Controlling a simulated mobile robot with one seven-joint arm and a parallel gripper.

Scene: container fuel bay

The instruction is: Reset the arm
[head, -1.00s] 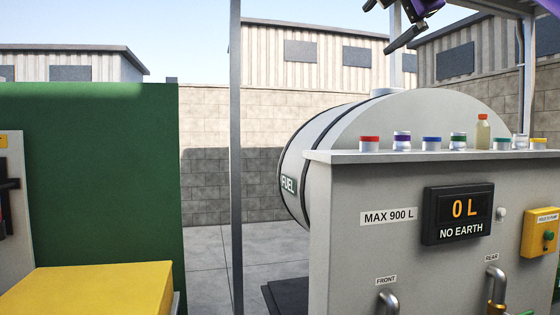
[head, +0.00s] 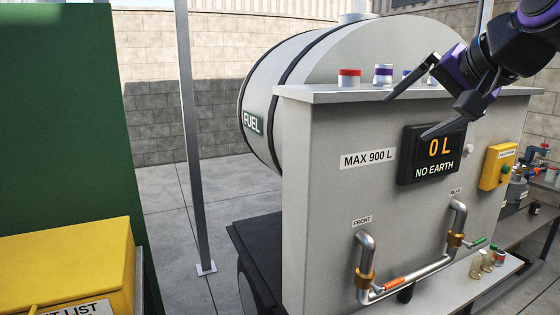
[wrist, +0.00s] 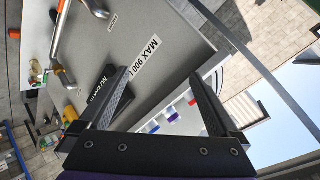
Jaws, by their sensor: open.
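My gripper (head: 405,112) is at the upper right of the head view, in front of the grey fuel panel (head: 330,205). Its two dark fingers are spread apart with nothing between them. One finger overlaps the top of the display (head: 432,170), which reads 0 L and NO EARTH. In the wrist view my gripper (wrist: 160,88) is also open and empty, with the panel (wrist: 180,40) and its MAX 900 L label beyond, seen tilted.
Small capped jars (head: 349,78) stand on the panel's top ledge, some hidden behind my gripper. Pipes (head: 366,270) with orange and green handles run low on the panel. A yellow box (head: 70,265) is at lower left. Paved floor (head: 190,230) lies open between.

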